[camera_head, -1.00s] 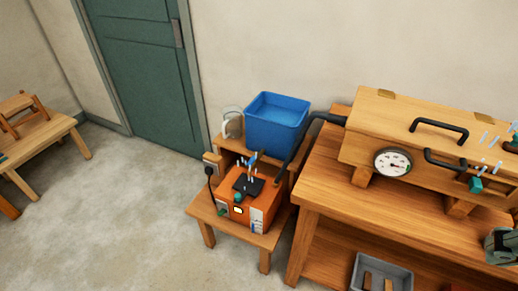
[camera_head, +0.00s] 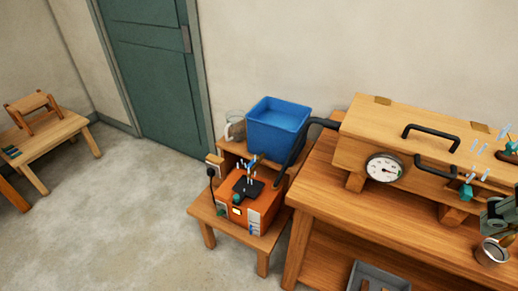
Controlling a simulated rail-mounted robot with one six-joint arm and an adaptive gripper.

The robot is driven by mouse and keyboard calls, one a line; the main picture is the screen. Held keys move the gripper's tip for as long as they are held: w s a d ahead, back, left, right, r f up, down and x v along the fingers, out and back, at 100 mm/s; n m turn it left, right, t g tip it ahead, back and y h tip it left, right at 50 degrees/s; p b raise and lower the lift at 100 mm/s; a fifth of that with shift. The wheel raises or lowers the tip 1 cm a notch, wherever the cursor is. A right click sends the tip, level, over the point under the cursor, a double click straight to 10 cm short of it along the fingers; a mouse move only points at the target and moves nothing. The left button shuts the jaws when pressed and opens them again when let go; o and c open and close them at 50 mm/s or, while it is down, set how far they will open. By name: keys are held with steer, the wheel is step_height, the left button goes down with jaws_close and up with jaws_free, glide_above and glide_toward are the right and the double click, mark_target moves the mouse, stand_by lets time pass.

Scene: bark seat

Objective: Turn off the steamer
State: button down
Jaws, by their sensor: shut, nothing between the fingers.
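The steamer (camera_head: 241,206) is an orange box with a dark top on a low wooden stand, left of the bench. Its front has a small teal knob (camera_head: 236,199), a lit pale window (camera_head: 237,211) and a light label panel; the knob's setting is too small to read. Pale blue streaks show above it. A black hose (camera_head: 297,150) runs to the long wooden steam box (camera_head: 400,135), which has a round dial (camera_head: 384,168). A grey-green mechanical part at the right edge looks like my gripper (camera_head: 496,222); it is shut and empty, far right of the steamer, partly cut off.
A blue tub (camera_head: 278,126) and a clear jug (camera_head: 235,126) stand behind the steamer. The wooden bench (camera_head: 345,215) fills the right, with a metal cup (camera_head: 491,251) on it and a grey bin (camera_head: 378,279) below. Floor left of the stand is clear.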

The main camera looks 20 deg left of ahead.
steer(key=w+a+r+p, duration=0.1)
steer(key=w+a, duration=0.4)
steer(key=w, duration=0.5)
steer(key=w+a+r+p, duration=0.1)
steer(key=w+a, duration=0.4)
steer(key=w, duration=0.5)
steer(key=w+a+f+y+p, duration=0.1)
steer(key=w+a+f, duration=0.2)
steer(key=w+a, duration=0.45)
steer(key=w+a+f+p, duration=0.1)
steer(key=w+a+f, duration=0.3)
steer(key=w+a, duration=0.35)
steer(key=w+a+f+g, duration=0.2)
steer(key=a+f, duration=1.9)
steer(key=a, duration=0.2)
steer(key=s+a+f, duration=0.3)
steer(key=a+f, duration=0.2)
steer(key=f, duration=0.3)
steer(key=s+a+f+h+p, duration=0.1)
steer(key=s+a+f, duration=0.3)
steer(key=f, duration=0.5)
steer(key=s+a+f+m+g+p, duration=0.1)
steer(key=s+a+f, duration=0.2)
steer(key=a+f, duration=0.4)
steer(key=shift+s+a+f, duration=0.2)
steer(key=shift+a+f, duration=0.05)
steer(key=shift+f, duration=0.4)
